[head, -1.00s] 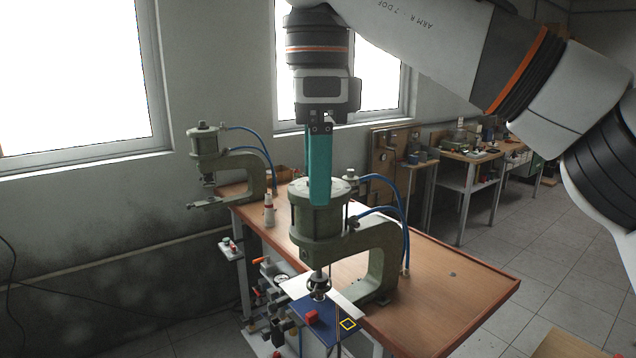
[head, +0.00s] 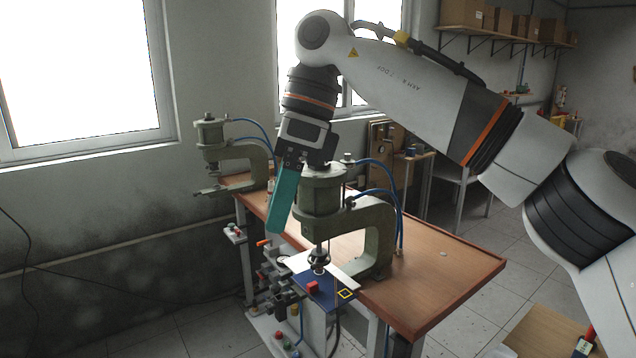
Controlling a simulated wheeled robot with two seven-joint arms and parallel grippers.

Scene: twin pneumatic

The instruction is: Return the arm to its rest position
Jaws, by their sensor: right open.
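My right arm (head: 415,85) comes in from the right and hangs down at the wrist. My right gripper (head: 277,228) has teal fingers pointing down and slightly left. The fingers overlap in this view, and nothing shows held between them. It is in front of and left of the near green press (head: 380,240) in the picture. My left gripper is not in view.
A wooden bench (head: 440,285) carries the near press and a far green press (head: 210,135). Floor (head: 150,320) is open at left.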

